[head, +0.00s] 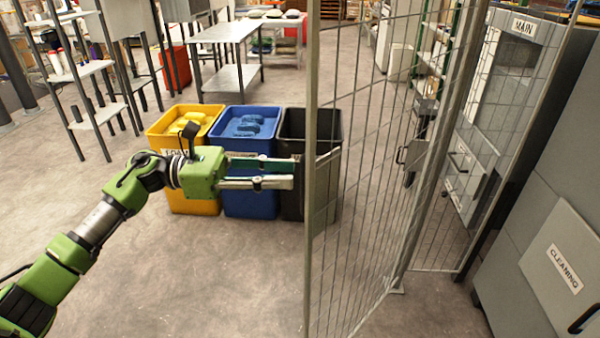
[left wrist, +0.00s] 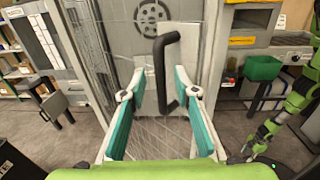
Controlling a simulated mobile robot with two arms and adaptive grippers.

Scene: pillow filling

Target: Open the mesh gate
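The mesh gate (head: 375,170) is a tall grey wire panel in a metal frame, right of centre in the head view. It stands at an angle to the mesh panel behind it. A grey plate (head: 325,185) sits on its near edge. In the left wrist view, a black handle (left wrist: 160,60) stands upright on this plate (left wrist: 120,35). My left gripper (head: 291,171) points at the plate from the left. It is open, its green fingers (left wrist: 160,93) apart on either side of the handle's lower part; I cannot tell whether they touch it.
Yellow (head: 195,206), blue (head: 250,203) and black (head: 292,208) bins stand behind my left gripper. Grey cabinets marked MAIN (head: 524,27) and CLEANING (head: 563,268) are at the right. Open floor (head: 215,280) lies in front of the bins.

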